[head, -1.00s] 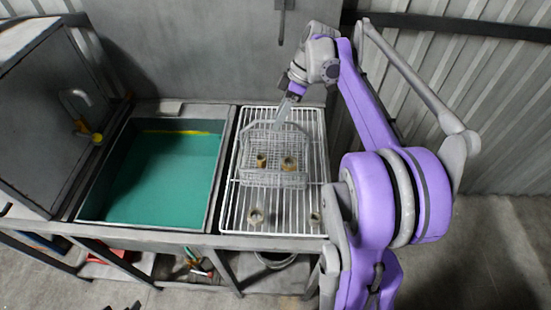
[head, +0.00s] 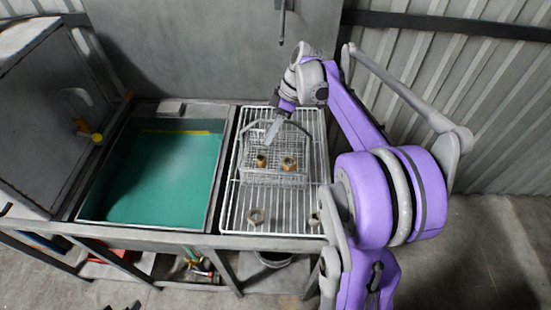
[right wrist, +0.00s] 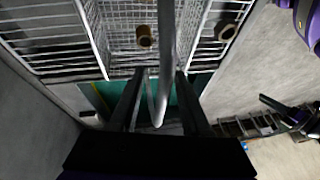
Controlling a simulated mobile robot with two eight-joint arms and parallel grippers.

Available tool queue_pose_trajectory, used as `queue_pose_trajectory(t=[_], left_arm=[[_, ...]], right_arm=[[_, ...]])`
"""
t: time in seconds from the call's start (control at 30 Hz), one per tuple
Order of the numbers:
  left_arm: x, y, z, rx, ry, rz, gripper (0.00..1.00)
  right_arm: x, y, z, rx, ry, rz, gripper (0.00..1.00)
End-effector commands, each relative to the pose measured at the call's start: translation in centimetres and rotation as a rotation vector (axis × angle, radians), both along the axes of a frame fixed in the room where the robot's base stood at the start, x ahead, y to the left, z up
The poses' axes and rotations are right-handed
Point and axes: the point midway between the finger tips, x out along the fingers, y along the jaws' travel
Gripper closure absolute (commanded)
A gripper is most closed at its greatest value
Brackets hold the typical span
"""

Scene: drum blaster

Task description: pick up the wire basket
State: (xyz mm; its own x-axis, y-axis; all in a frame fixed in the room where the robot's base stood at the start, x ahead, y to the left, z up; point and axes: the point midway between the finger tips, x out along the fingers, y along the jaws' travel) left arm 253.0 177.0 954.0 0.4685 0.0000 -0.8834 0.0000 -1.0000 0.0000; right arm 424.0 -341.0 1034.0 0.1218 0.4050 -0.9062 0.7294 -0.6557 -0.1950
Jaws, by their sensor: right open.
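The wire basket (head: 274,178) stands on the white wire rack right of the green basin, with its handle raised. Two brass fittings (head: 289,163) sit inside it. My right gripper (head: 270,133) is open and over the basket at its handle. In the right wrist view, the handle (right wrist: 165,50) runs up between the two dark fingers of the right gripper (right wrist: 160,80), and the basket mesh (right wrist: 120,40) lies beyond them. I cannot tell whether a finger touches the handle.
Loose fittings (head: 256,216) lie on the rack (head: 237,205) in front of the basket. The basin (head: 165,175) with green contents is to the left, with a yellow-ended tap (head: 96,137) beside it. A grey wall panel (head: 200,50) stands behind. Corrugated wall is at right.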

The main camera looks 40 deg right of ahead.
Motion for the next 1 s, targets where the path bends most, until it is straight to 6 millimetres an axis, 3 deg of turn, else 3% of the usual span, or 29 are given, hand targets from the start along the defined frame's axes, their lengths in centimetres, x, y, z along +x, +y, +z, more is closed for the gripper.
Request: queue_pose_trajectory(t=[0.37, 0.63, 1.0], left_arm=[[-0.03, 0.0, -0.09, 0.0, 0.001, 0.0, 0.5], [-0.04, 0.0, -0.09, 0.0, 0.001, 0.0, 0.5], [-0.03, 0.0, -0.09, 0.0, 0.001, 0.0, 0.5]], right_arm=[[0.0, 0.0, -0.2, 0.0, 0.0, 0.0, 0.53], [0.0, 0.0, -0.2, 0.0, 0.0, 0.0, 0.98], [0.0, -0.01, -0.2, 0.0, 0.0, 0.0, 1.0]])
